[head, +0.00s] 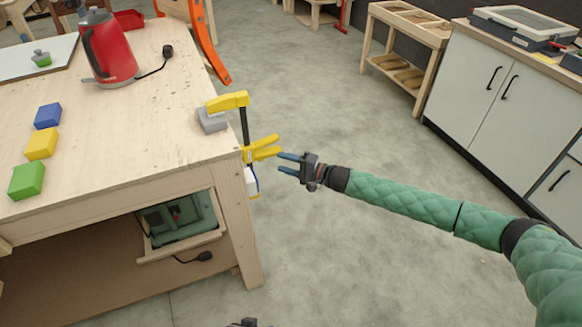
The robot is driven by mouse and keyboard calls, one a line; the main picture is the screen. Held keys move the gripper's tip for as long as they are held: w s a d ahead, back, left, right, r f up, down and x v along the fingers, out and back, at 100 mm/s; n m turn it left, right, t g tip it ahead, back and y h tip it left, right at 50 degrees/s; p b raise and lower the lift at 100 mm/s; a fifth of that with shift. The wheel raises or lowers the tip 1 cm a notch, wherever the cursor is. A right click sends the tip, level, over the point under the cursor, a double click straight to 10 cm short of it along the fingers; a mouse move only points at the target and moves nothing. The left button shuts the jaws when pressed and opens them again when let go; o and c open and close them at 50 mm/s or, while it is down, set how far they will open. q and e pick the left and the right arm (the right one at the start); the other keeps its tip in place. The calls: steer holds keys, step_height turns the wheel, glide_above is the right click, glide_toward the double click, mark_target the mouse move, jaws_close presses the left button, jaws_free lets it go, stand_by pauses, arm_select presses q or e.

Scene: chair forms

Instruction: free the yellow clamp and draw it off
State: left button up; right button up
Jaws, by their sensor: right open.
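The yellow clamp (229,101) sits at the right edge of the wooden workbench (130,140). Its upper yellow jaw rests over a grey block (212,121) on the bench top. Its dark bar runs down past the edge, and its yellow handles (262,149) stick out to the right. My right gripper (283,164) comes from the right on a green padded arm. Its blue fingers are open and point at the handles, close to their tips; I cannot tell whether they touch. My left gripper is not clearly visible; only a small dark part shows at the bottom edge.
A red kettle (108,46) with a black cord stands at the back of the bench. Blue (47,115), yellow (41,144) and green (26,181) blocks lie at left. An orange curved piece (207,45) stands by the far edge. The floor right of the bench is clear.

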mark_target(264, 158)
arm_select(q)
step_height(264, 158, down, 5)
steer(key=b, duration=0.1)
step_height(264, 158, up, 8)
steer(key=p, duration=0.2)
steer(key=shift+s+a+r, duration=0.15)
steer(key=shift+r, duration=0.1)
arm_select(e)
steer(key=shift+x, duration=4)
